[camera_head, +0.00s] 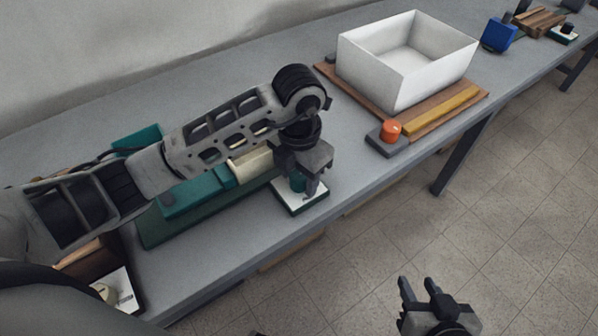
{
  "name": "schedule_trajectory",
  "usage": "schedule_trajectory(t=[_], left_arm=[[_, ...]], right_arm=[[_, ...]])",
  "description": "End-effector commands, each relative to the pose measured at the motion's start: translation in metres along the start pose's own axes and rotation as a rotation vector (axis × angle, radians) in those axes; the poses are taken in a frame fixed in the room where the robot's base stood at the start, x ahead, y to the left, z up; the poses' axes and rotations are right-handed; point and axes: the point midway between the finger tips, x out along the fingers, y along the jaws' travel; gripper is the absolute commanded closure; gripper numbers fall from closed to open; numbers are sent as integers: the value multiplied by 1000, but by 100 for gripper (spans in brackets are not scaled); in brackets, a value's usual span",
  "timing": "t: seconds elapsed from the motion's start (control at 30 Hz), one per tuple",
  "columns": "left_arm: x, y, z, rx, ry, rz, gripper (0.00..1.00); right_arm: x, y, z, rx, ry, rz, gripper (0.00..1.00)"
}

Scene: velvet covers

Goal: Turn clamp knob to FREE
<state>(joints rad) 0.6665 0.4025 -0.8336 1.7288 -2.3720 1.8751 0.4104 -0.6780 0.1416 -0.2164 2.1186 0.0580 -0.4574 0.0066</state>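A teal knob (297,183) stands on a small white plate with a dark base (305,202), near the front edge of the bench. My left gripper (302,182) points down over this knob, with its fingers at the knob's sides. The fingers and wrist hide much of the knob, so its setting and any FREE label cannot be read. I cannot tell whether the fingers press on it. My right gripper (420,290) is open and empty, over the floor in front of the bench.
A teal fixture with a cream block (250,163) lies behind my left arm. A white bin (405,62) stands on a brown board beside an orange button (390,131). Another knob plate (122,290) is at lower left. A blue block (498,35) sits far right.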

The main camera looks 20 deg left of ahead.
Motion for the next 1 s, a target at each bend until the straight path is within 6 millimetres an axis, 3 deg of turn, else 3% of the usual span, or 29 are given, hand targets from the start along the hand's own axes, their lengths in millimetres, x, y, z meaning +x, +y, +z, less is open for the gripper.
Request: schedule_trajectory(t=[0.03,0.13,0.57,1.0], left_arm=[[0,0,0,0,0,0,65],[0,0,0,0,0,0,91],[1,1,0,67,0,2,91],[3,1,1,422,-4,3,91]], right_arm=[[0,0,0,1,-1,0,64],[0,0,1,1,-2,1,64],[4,0,4,6,3,-2,64],[14,-2,11,42,40,-23,64]])
